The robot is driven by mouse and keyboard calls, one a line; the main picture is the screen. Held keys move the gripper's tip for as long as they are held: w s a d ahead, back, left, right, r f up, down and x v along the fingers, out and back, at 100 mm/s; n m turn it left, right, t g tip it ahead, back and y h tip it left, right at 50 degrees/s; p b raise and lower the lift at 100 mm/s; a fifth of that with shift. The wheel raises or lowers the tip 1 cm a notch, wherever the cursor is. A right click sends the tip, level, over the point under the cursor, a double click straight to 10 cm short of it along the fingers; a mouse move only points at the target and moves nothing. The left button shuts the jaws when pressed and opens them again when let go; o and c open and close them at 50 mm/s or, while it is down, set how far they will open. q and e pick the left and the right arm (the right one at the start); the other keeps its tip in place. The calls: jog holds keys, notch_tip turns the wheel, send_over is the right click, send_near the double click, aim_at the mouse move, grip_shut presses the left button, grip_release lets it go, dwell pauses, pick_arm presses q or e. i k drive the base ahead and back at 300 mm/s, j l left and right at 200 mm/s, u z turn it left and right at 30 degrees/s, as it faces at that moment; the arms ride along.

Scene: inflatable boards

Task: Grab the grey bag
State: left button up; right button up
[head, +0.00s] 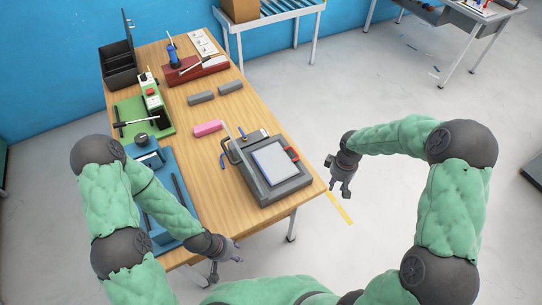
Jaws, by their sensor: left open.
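The grey bag (274,193) looks like a flat, boxy grey case with a dark handle on its left side. It lies at the near right part of the wooden table, with a pale panel on top and red pieces at its right edge. My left gripper (228,262) is open and empty, at the table's near edge, below and left of the bag and apart from it. My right gripper (338,191) looks open and empty. It hangs over the floor to the right of the bag, clear of the table edge.
Bare wood lies left of the bag.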

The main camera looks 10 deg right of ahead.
aim_at(276, 166)
jog(key=i+j, duration=0.25)
jog(key=i, duration=0.15)
jog(key=i+j, duration=0.25)
jog(key=i, duration=0.15)
